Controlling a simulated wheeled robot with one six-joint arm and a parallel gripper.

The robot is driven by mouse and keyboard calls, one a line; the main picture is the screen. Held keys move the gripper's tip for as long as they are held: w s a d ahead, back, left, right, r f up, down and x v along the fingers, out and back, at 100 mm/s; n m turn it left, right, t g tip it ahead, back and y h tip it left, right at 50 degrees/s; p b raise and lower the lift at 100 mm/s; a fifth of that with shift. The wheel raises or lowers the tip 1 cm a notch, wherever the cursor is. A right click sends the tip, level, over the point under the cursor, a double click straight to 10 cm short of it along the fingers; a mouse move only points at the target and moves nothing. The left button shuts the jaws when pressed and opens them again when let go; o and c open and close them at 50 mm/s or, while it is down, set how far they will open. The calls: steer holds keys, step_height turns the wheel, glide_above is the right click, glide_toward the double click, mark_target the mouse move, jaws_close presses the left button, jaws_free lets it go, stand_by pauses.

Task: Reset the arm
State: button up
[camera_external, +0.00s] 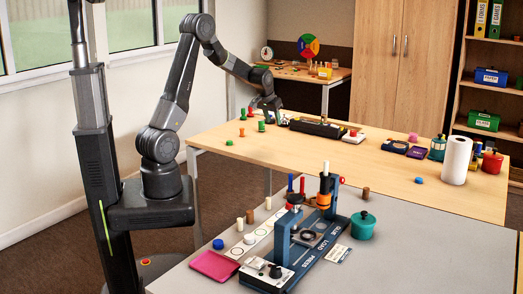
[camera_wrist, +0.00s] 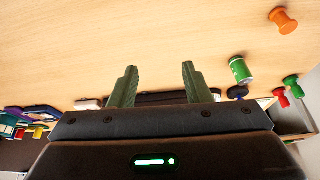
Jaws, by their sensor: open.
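My gripper (camera_external: 267,107) is at the end of my raised arm, above the left part of the wooden table (camera_external: 385,166). In the wrist view the two green fingers of my gripper (camera_wrist: 158,86) stand apart, and only bare tabletop and a dark object show between and behind them. Nothing is held. A black long device (camera_external: 318,127) lies just right of my gripper in the external view.
Small red and green pieces (camera_external: 242,131) stand near my gripper. A paper towel roll (camera_external: 456,160), a red mug (camera_external: 492,162) and a blue-green lantern (camera_external: 437,148) are at the right. The grey front table (camera_external: 420,255) holds a blue press (camera_external: 300,245), a green pot (camera_external: 363,224) and a pink tray (camera_external: 214,265). The wooden table's middle is clear.

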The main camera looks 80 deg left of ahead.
steer(key=d+m+t+h+p, duration=0.1)
steer(key=d+m, duration=0.6)
steer(key=d, duration=3.6)
steer(key=shift+w+d+m+h+p, duration=0.3)
steer(key=shift+d+h+p, duration=0.05)
steer(key=shift+h, duration=0.45)
